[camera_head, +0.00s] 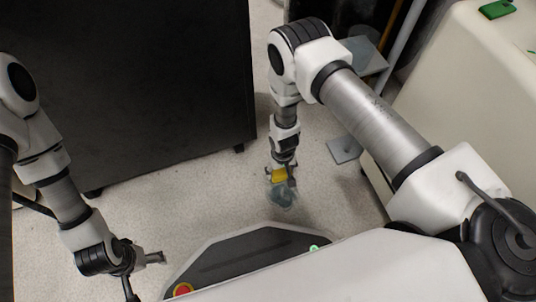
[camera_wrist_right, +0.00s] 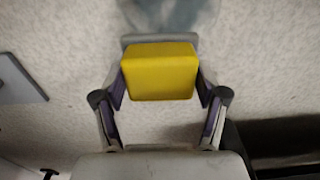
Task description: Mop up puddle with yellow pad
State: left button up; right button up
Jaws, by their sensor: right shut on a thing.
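The yellow pad (camera_head: 279,175) is a small block between the fingers of my right gripper (camera_head: 283,169), which points down at the floor. In the right wrist view the yellow pad (camera_wrist_right: 160,72) sits squarely between the two fingers of the right gripper (camera_wrist_right: 159,95). The puddle (camera_head: 284,196) is a grey-blue patch on the pale floor, right by the pad in the head view. The puddle (camera_wrist_right: 168,14) also shows, blurred, at the top edge of the wrist view, beyond the pad. I cannot tell whether the pad touches the floor. My left gripper (camera_head: 146,275) is open and empty at lower left.
A large black cabinet (camera_head: 120,80) stands at the left and back. A cream unit (camera_head: 465,90) with a green item (camera_head: 498,9) on top stands at the right. A grey plate (camera_head: 344,149) lies on the floor right of the puddle. Open floor (camera_head: 215,190) lies left of the puddle.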

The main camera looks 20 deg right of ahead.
jog(key=shift+w+r, duration=0.2)
jog(key=shift+w, duration=0.2)
jog(key=shift+w+f+p, duration=0.1)
jog(key=shift+f+p, duration=0.05)
jog(key=shift+p, duration=0.5)
notch_tip(320, 180, up, 2)
jog(key=shift+r+p, duration=0.1)
jog(key=shift+p, duration=0.55)
pick_arm(q)
notch_tip(320, 180, up, 6)
jog(key=a+p, duration=0.1)
jog(key=p, duration=0.2)
jog(key=shift+s+r+p, duration=0.15)
jog(key=shift+s+p, duration=0.05)
jog(key=shift+p, duration=0.15)
pick_arm(e)
jog(key=shift+r, duration=2.1)
